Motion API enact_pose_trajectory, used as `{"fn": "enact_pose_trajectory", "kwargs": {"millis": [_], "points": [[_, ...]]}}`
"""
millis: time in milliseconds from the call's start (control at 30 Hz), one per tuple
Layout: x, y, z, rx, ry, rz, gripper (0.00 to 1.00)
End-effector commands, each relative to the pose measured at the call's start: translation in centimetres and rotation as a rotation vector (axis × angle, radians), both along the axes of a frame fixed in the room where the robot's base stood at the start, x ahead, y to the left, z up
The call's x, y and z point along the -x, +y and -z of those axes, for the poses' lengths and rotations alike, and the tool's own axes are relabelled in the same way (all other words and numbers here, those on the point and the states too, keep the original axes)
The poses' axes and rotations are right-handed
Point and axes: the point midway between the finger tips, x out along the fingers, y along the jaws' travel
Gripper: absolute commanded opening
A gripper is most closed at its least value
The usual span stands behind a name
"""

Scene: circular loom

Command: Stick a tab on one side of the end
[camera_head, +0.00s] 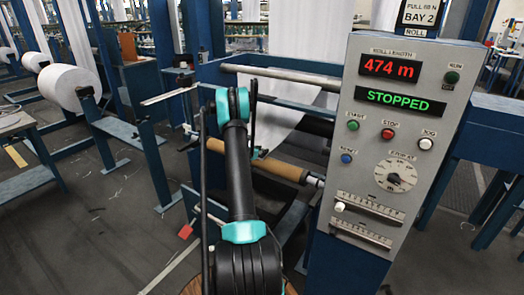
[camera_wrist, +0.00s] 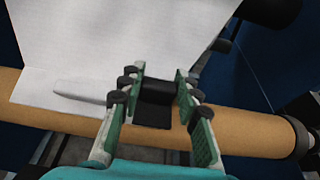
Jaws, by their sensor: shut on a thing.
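My gripper (camera_wrist: 158,112) is over the brown cardboard core (camera_wrist: 255,133) in the wrist view. Its two green-padded fingers are shut on a small black piece, seemingly the tab (camera_wrist: 155,103). The white fabric end (camera_wrist: 55,85) hangs down behind the fingers, its lower edge lying over the core at the left. I cannot tell whether the tab touches the fabric or the core. In the head view the core (camera_head: 282,171) and white fabric (camera_head: 278,122) show behind my arm, which hides the gripper and tab.
A grey control panel (camera_head: 410,130) on a blue post stands close at the right, reading STOPPED and 474 m. A metal bar (camera_head: 285,76) crosses above the core. White rolls (camera_head: 70,86) stand farther left, beyond open floor.

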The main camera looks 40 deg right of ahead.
Motion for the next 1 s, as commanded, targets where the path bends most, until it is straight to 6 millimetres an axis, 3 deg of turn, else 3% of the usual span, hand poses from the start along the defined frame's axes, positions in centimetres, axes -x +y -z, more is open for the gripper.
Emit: {"fn": "enact_pose_trajectory", "kwargs": {"millis": [433, 467, 600, 1000], "points": [[-0.03, -0.04, 0.4, 0.0, 0.0, 0.0, 0.0], [-0.02, -0.02, 0.35, 0.0, 0.0, 0.0, 0.36], [-0.02, -0.02, 0.35, 0.0, 0.0, 0.0, 0.53], [0.11, 0.39, 0.19, 0.0, 0.0, -0.001, 0.57]]}}
